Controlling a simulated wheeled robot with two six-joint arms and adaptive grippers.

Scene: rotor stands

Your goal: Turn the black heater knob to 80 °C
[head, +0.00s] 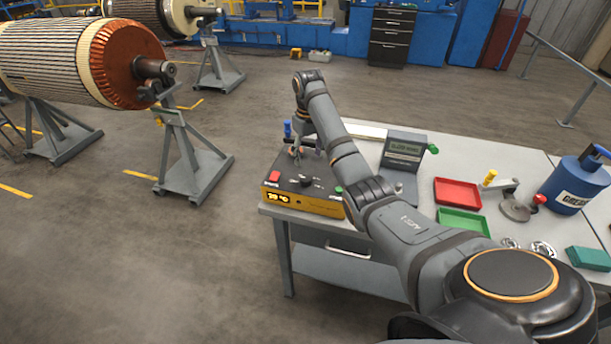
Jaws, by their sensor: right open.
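The heater (318,203) is a dark box with a yellow front, standing at the left front corner of the workbench. Its front has a small lit display (278,197), too small to read surely. A black knob (306,182) sits on its top, between a red button (274,176) and a green button (338,190). The knob's pointer setting is too small to read. My right gripper (306,156) points down over the back of the heater's top, behind the knob and apart from it. It is open and empty. My left gripper is out of view.
My right arm crosses the bench (380,150). Right of it are a grey display device (403,149), red tray (458,193), green tray (463,222) and blue grease can (577,184). A blue-topped item (287,129) stands behind the heater.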

